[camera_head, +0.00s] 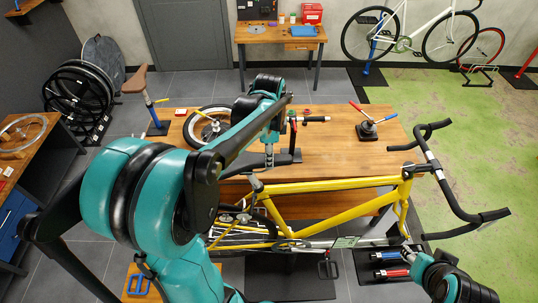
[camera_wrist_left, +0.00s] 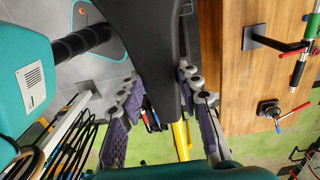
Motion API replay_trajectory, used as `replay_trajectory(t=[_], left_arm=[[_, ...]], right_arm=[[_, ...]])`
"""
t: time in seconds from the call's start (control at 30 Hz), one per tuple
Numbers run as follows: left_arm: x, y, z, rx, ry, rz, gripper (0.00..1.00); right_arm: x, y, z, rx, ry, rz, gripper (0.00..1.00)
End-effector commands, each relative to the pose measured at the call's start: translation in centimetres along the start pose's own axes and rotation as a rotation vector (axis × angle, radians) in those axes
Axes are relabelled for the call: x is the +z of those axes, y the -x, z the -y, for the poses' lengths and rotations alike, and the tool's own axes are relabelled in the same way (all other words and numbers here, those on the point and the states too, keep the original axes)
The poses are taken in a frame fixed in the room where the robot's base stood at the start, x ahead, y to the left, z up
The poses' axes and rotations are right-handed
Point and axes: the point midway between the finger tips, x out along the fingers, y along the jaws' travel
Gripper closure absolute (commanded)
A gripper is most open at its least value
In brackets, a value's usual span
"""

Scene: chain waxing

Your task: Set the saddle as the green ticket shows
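The yellow bike (camera_head: 335,198) stands in front of the wooden bench, handlebar to the right. Its black saddle (camera_head: 255,184) is partly hidden by my left arm; the saddle (camera_wrist_left: 158,50) fills the middle of the left wrist view, narrow end towards the yellow frame (camera_wrist_left: 182,140). My left gripper (camera_head: 270,163) points down near the saddle. Its fingers (camera_wrist_left: 158,78) are apart, one on each side of the saddle; I cannot tell whether they touch it. A small green ticket (camera_head: 346,242) is low by the bike; its marks are too small to read.
A brown saddle (camera_head: 135,80) is on a blue stand at left. Wheels (camera_head: 78,103) stand further left. Green floor (camera_head: 460,125) at right is open.

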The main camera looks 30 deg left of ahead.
Motion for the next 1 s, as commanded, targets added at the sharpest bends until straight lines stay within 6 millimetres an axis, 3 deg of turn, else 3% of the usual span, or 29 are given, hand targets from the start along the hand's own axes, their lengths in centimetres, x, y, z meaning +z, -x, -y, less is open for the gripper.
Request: replay_trajectory(t=[0.17, 0.4, 0.6, 0.63, 0.7, 1.0], left_arm=[[0.0, 0.1, 0.1, -0.002, 0.0, 0.0, 1.0], [0.6, 2.2, 0.1, -0.003, 0.001, 0.001, 1.0], [0.6, 2.0, 0.1, -0.003, 0.001, 0.001, 1.0], [0.6, 2.0, 0.1, -0.003, 0.001, 0.001, 0.61], [0.6, 2.0, 0.1, -0.002, 0.0, 0.0, 0.45], [0.6, 2.0, 0.1, -0.002, 0.0, 0.0, 0.45]], right_arm=[[0.0, 0.0, 0.0, 0.0, 0.0, 0.0, 0.6], [-0.5, 0.6, 0.0, 0.0, 0.0, 0.0, 0.6], [-0.4, 0.5, 0.0, 0.0, 0.0, 0.0, 0.6], [-0.4, 0.5, 0.0, 0.0, 0.0, 0.0, 0.6], [-0.4, 0.5, 0.0, 0.0, 0.0, 0.0, 0.6], [-0.4, 0.5, 0.0, 0.0, 0.0, 0.0, 0.6]])
